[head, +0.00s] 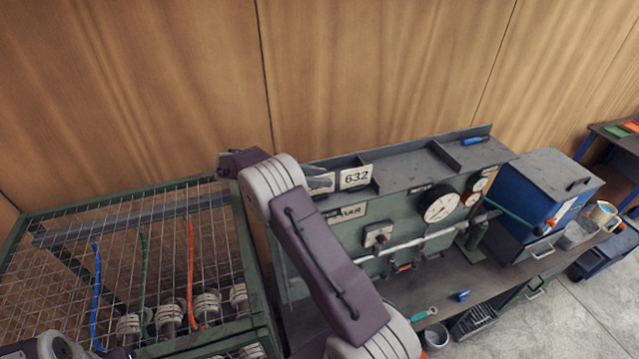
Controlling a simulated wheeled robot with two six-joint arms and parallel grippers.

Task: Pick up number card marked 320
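A white number card reading 632 (355,176) stands upright in the tray on top of the green gauge panel. Left of it, a pale piece with grey parts across it shows beside my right arm; these grey parts look like my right gripper (319,181). My arm hides much of this spot, so I cannot tell whether the gripper is open or holds anything. No card reading 320 can be made out. My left gripper is not in view; only part of my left arm shows at the bottom left.
The green panel carries a large dial (443,208) and a pipe across its front. A wire mesh cage (150,220) stands at the left. A wooden wall rises behind.

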